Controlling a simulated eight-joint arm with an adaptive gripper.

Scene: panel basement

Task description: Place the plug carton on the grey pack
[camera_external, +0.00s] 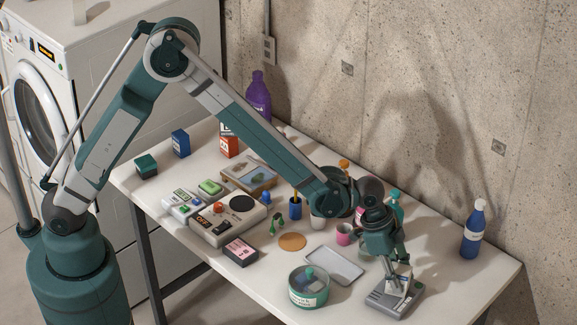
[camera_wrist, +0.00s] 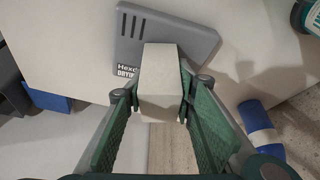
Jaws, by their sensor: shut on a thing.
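My gripper (camera_external: 398,277) is over the right front part of the table, pointing down. Its jaws are shut on a small pale box, the plug carton (camera_external: 396,288). The carton also shows in the wrist view (camera_wrist: 161,72), between the two green fingers of my gripper (camera_wrist: 160,98). The grey pack (camera_external: 411,299) lies flat on the table beneath my gripper. In the wrist view the grey pack (camera_wrist: 185,40) shows behind the carton, with printed lettering partly hidden by it. I cannot tell whether carton and pack touch.
A grey tray (camera_external: 334,266) and a round labelled tin (camera_external: 309,287) lie left of the pack. A pink cup (camera_external: 344,234) and other clutter fill the table's middle and left. The right front corner is clear.

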